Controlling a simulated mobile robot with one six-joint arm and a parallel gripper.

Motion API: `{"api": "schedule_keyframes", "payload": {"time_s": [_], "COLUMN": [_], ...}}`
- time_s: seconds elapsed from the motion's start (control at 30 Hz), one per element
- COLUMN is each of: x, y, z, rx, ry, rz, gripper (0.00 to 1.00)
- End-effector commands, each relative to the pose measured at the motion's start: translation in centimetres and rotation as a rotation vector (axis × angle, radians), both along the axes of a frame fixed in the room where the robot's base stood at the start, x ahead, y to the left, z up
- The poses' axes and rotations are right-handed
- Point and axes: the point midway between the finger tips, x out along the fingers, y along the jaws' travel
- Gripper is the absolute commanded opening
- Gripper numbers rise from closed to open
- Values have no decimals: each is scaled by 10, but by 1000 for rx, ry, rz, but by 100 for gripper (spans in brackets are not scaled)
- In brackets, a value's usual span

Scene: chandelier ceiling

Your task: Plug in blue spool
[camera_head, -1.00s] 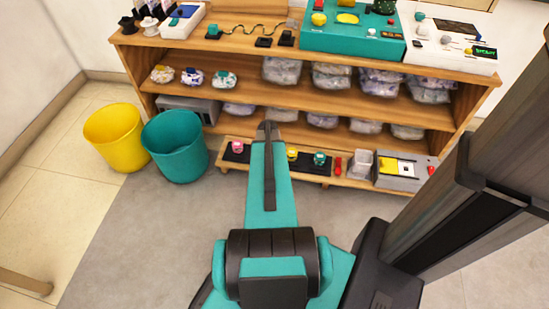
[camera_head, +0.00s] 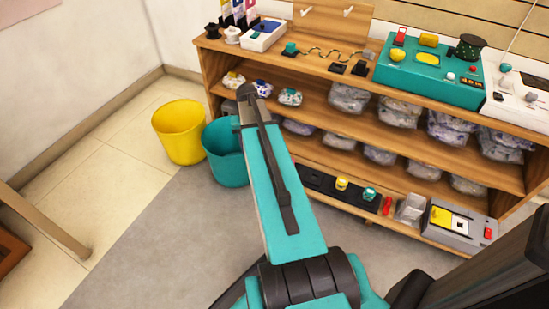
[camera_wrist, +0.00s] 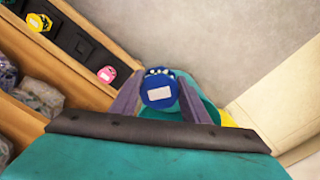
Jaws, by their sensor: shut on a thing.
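In the wrist view, my gripper (camera_wrist: 160,98) is shut on a blue spool (camera_wrist: 160,91) with a white label, one finger on each side. The spool is in the air, with the teal bin partly behind it in that view. The head view does not show the blue spool, and my arm blocks part of the scene. A long black holder (camera_head: 315,180) lies low at the front of the shelf unit. A yellow spool (camera_head: 341,184) and a teal spool (camera_head: 369,194) sit on it. A pink spool (camera_wrist: 106,74) there shows only in the wrist view.
A yellow bin (camera_head: 179,133) and a teal bin (camera_head: 222,168) stand on the floor left of the wooden shelf unit (camera_head: 300,68). A teal console (camera_head: 425,80) is on its top. A grey box (camera_head: 462,222) sits low at right. The floor in front is clear.

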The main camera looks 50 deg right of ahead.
Motion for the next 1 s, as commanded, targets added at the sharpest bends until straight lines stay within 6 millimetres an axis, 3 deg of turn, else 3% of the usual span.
{"api": "schedule_keyframes", "payload": {"time_s": [0.2,0.5,0.77,1.0], "x": [44,85,105,108], "y": [56,140,219,291], "z": [52,123,184,239], "rx": [-2,-2,-2,-2], "ry": [-2,-4,-4,-2], "rz": [219,513,767,995], "gripper": [17,17,17,17]}}
